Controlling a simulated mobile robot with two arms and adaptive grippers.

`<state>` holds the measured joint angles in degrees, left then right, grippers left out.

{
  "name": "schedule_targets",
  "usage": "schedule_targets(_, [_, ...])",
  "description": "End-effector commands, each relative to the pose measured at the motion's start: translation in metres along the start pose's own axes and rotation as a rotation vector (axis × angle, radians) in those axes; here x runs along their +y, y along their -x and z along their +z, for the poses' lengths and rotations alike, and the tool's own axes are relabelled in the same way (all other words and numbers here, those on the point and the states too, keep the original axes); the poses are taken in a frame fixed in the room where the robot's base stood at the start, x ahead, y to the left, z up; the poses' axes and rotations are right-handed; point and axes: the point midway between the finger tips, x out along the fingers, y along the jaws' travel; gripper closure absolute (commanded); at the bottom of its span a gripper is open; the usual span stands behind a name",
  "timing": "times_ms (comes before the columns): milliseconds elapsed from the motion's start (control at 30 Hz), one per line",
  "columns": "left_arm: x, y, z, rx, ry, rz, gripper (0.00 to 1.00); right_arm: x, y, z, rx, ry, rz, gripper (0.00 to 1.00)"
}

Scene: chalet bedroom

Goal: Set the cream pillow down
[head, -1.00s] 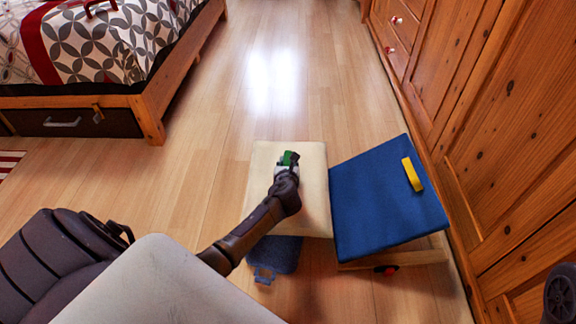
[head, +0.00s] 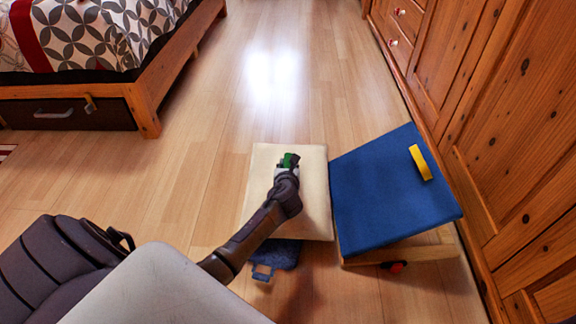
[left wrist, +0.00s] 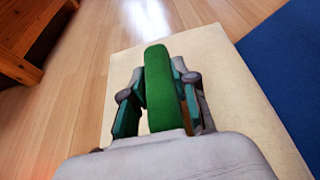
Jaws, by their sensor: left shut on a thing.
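The cream pillow (head: 311,205) is a flat, pale square in the middle of the head view, over the wood floor. Its green handle (left wrist: 160,90) stands up in the left wrist view. My left gripper (head: 287,165) is above the pillow and shut on this handle. The arm and gripper hide part of the pillow. I cannot tell whether its underside touches anything. My right gripper is not in view.
A blue cushion (head: 385,190) with a yellow handle lies tilted on a wooden piece (head: 425,247), right beside the pillow. A small blue item (head: 275,256) shows partly under the pillow. Wooden cabinets (head: 520,130) line the right; a bed (head: 90,45) stands upper left. Floor beyond is clear.

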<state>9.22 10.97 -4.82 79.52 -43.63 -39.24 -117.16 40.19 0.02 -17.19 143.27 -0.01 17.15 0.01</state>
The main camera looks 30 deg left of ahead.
Motion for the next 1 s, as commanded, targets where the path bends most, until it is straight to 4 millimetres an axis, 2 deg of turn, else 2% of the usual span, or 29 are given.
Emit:
schedule_targets(567, [-0.0004,-0.0031,-0.0055,-0.003,0.001,-0.001,1.0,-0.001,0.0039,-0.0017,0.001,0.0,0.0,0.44])
schedule_targets(600, [-0.0004,-0.0031,-0.0056,-0.003,0.001,-0.001,0.7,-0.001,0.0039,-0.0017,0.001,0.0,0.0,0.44])
schedule_targets(767, [-0.0004,-0.0029,-0.0054,-0.003,0.001,-0.001,0.43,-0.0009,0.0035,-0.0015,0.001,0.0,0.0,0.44])
schedule_targets(1000, [0.0,-0.0029,-0.0076,0.001,0.0,0.0,0.42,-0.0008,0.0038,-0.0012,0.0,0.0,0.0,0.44])
